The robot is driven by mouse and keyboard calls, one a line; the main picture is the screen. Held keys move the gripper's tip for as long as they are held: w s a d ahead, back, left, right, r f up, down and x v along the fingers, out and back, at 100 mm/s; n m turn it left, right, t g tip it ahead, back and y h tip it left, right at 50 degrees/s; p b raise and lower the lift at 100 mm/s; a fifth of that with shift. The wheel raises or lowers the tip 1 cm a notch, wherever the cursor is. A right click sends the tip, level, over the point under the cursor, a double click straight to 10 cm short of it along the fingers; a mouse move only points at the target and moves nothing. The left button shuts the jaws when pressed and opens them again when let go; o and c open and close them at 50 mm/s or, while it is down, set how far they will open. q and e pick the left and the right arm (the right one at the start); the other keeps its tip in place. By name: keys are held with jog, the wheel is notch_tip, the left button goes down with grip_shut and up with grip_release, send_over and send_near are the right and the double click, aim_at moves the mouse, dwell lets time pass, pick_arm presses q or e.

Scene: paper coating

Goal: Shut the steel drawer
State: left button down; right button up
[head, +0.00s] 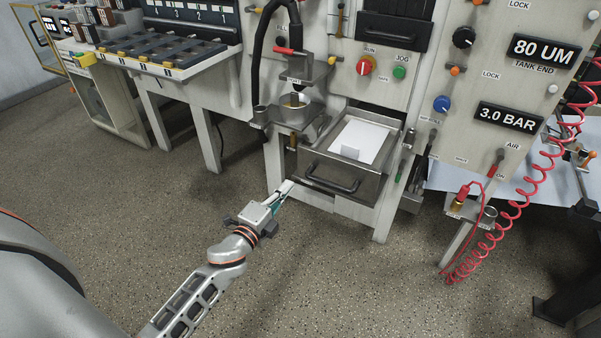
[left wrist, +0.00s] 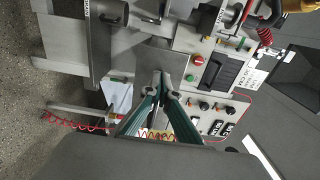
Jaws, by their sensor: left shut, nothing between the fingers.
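The steel drawer (head: 343,174) is pulled out of the machine's front in the head view. Its front panel has a dark bar handle, and a white sheet (head: 360,141) with a small grey piece lies inside. My left gripper (head: 289,186) is shut and empty, its fingertips close to the left end of the drawer front. I cannot tell whether they touch it. In the left wrist view the shut fingers (left wrist: 161,88) point at the machine, with a grey metal surface beyond their tips. My right gripper is not in view.
A bracket with a small cup (head: 293,101) and a black hose stand above and left of the drawer. A red coiled hose (head: 520,205) hangs at the right beside a small stand. Machine legs reach the floor below. The speckled floor (head: 330,280) in front is clear.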

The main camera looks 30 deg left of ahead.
aim_at(306, 166)
pick_arm(q)
jog(key=w, duration=0.7)
jog(key=shift+d+f+b, duration=0.1)
jog(key=shift+f+b, duration=0.05)
jog(key=shift+b, duration=0.15)
jog(key=shift+w, duration=0.7)
jog(key=shift+d, duration=0.1)
